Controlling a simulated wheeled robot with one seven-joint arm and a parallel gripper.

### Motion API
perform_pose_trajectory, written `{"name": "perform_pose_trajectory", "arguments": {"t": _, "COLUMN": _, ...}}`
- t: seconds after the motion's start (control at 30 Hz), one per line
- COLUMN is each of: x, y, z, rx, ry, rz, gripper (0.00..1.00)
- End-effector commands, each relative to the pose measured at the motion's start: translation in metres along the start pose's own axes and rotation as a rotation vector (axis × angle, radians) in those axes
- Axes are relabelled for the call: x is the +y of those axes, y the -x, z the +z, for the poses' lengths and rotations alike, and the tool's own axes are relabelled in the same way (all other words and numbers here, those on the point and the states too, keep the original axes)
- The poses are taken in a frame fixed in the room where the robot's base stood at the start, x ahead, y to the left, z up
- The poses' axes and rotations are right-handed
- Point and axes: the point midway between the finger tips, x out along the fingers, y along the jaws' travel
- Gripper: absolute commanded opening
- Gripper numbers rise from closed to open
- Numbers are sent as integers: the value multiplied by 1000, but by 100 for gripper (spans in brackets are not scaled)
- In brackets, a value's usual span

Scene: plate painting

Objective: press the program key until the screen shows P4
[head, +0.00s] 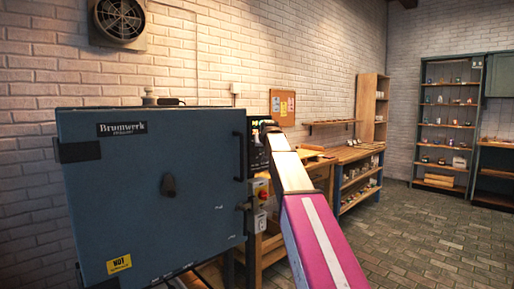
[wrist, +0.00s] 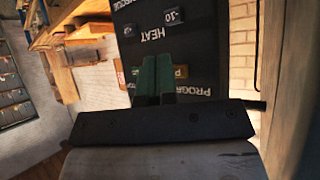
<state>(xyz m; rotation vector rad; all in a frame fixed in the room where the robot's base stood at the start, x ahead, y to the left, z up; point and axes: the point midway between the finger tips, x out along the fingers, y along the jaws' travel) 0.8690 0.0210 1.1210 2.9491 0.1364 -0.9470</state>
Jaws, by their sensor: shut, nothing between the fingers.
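The dark control panel (head: 257,158) is on the right side of the blue kiln in the head view, largely covered by my arm. In the wrist view the panel (wrist: 205,45) appears turned over, with HEAT and a partly cut-off PROGR label. An amber key (wrist: 181,71) near that label is partly hidden by my gripper. My gripper (wrist: 157,60) is shut and empty, its green fingers in front of the panel; I cannot tell whether they touch it. A -10 key (wrist: 172,17) lies beyond the tips. The screen's number is not readable.
The blue kiln (head: 150,190) has a door handle and a HOT label. A workbench (head: 358,172) and shelves (head: 447,125) stand to the right; the floor there is clear.

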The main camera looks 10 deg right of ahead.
Motion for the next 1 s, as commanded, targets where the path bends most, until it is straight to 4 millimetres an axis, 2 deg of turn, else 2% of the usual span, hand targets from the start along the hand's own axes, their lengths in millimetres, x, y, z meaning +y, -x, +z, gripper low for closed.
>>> {"name": "perform_pose_trajectory", "arguments": {"t": 1.0, "x": -4, "y": -6, "z": -4, "rx": 0, "ry": 0, "rz": 0, "gripper": 0}}
